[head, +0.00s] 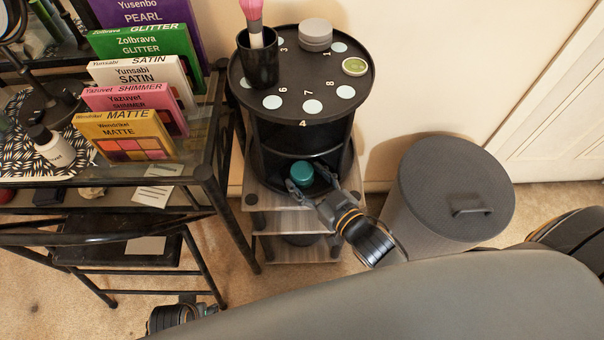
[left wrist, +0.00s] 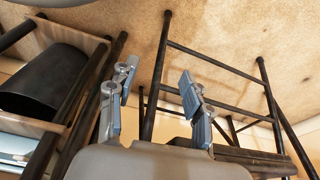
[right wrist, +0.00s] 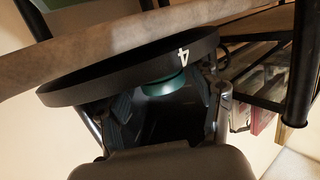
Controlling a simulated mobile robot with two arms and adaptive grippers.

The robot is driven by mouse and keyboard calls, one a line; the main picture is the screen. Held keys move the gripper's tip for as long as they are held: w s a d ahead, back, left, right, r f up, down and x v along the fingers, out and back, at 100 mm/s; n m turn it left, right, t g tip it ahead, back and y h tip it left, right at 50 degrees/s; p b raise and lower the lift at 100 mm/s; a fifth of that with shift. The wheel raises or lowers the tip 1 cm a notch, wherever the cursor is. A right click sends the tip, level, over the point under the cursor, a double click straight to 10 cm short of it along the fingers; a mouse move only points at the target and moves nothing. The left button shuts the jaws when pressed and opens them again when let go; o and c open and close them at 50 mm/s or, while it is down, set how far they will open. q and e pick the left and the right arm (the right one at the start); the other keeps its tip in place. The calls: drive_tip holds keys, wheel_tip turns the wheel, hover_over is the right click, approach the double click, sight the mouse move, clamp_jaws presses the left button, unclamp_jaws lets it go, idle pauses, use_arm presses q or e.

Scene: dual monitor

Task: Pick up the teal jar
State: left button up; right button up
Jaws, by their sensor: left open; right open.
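The teal jar (head: 301,173) sits in the open lower level of a black round organizer (head: 300,128), under its numbered top. My right gripper (head: 313,184) reaches in from the front right, open, with its fingers on either side of the jar's front. In the right wrist view the jar (right wrist: 165,82) shows beyond and between the open fingers (right wrist: 170,100), partly hidden by the organizer's rim; contact cannot be told. My left gripper (left wrist: 158,78) is open and empty in the left wrist view, pointing toward metal frame bars and carpet.
On the organizer's top stand a black cup with a pink brush (head: 258,58), a grey jar (head: 315,35) and a green round item (head: 354,67). A glass-shelved desk (head: 190,150) with palettes is at left. A lidded grey bin (head: 450,190) stands at right.

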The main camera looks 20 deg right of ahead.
drive_tip(key=shift+x, duration=1.2)
drive_tip(key=c, duration=1)
drive_tip(key=shift+o, duration=0.2)
drive_tip(key=shift+s+r, duration=0.1)
